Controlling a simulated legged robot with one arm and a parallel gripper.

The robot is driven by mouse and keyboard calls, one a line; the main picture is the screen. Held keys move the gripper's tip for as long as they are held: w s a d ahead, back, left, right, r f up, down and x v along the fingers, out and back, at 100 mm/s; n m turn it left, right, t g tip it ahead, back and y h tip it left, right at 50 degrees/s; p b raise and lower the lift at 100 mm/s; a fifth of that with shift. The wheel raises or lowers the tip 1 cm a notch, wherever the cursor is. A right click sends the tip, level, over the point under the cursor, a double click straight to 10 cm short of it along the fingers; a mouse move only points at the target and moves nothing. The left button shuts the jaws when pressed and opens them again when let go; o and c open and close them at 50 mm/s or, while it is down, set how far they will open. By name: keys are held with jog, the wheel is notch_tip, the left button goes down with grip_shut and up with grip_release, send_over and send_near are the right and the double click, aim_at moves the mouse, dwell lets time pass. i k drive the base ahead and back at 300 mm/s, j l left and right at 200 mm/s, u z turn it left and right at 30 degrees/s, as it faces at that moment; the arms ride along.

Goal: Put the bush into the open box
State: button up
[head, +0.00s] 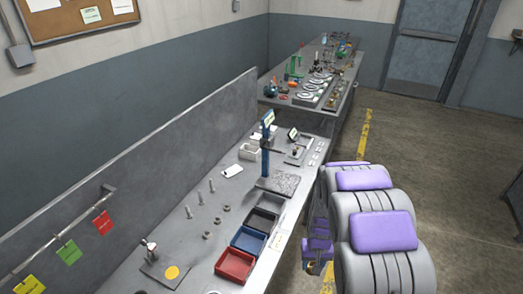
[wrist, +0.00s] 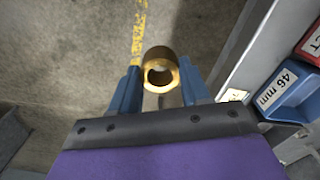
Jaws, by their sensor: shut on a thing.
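The bush (wrist: 160,68) is a brass-coloured ring with an open bore, held between the blue fingers of my gripper (wrist: 160,88) in the wrist view. My gripper is shut on it over the floor beside the bench. In the head view my gripper (head: 313,262) is low at the bench's right side, largely hidden by my arm. Open boxes line the bench's near edge: a red box (head: 234,266), a blue box (head: 248,240) and a dark box (head: 262,221). The blue box (wrist: 283,92) reads "46 mm" in the wrist view, with part of the red box (wrist: 310,42) beside it.
Upright bolts (head: 200,197) and small metal rings (head: 218,220) stand on the grey bench behind the boxes. A blue post (head: 266,150) rises beside a dark speckled plate (head: 282,185). A cluttered second bench (head: 285,107) is farther back. Floor at right is clear.

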aim_at(250, 156)
jog(key=i+l, duration=1.25)
jog(key=l, duration=0.15)
jog(key=i+l+u, duration=0.4)
jog(key=i+l, duration=0.15)
jog(key=l, duration=0.2)
jog(key=i+l+u, duration=0.25)
jog(key=l, duration=0.2)
